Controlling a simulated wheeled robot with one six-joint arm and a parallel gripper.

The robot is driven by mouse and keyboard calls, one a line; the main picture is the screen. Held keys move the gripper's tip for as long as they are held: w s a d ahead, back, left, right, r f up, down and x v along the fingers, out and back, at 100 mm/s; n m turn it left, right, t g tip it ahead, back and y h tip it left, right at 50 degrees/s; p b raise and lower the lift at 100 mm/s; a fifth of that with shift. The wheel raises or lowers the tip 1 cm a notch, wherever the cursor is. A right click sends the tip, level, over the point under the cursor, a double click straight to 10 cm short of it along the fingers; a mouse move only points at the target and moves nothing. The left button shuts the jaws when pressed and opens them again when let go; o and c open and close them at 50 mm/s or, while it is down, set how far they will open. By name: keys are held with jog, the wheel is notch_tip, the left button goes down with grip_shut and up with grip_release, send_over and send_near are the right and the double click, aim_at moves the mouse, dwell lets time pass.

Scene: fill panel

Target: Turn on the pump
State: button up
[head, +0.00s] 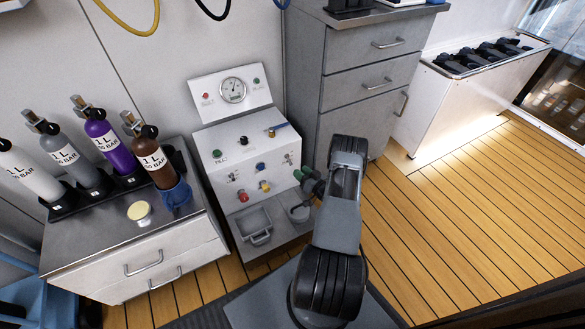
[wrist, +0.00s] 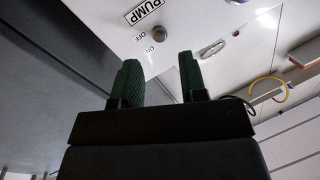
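The white fill panel (head: 243,150) stands between the bench and the grey cabinet, with a gauge, knobs and small switches on its face. In the wrist view, a PUMP label (wrist: 143,12) sits beside a small round metal switch (wrist: 158,31) with OFF and ON marks below it. Which mark the switch points to is not clear. My gripper (wrist: 160,62) has two green fingers apart with nothing between them. The switch shows just beyond the finger gap; I see no contact. In the head view, my gripper (head: 302,174) is at the panel's right side, partly hidden by my arm.
Several gas cylinders (head: 103,140) stand on the bench (head: 95,240) at left. A grey drawer cabinet (head: 365,75) stands close behind my arm. Trays (head: 256,238) sit below the panel. Another metal switch (wrist: 212,50) lies right of the pump switch. Wooden floor (head: 470,220) is clear at right.

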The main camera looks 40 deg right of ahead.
aim_at(289, 161)
jog(key=shift+w+a+b, duration=0.15)
jog(key=shift+w+b, duration=0.15)
jog(key=shift+w, duration=1.1)
jog(key=shift+w+a+b, duration=0.15)
jog(key=shift+w+b, duration=0.15)
jog(key=shift+w, duration=1.1)
grip_shut()
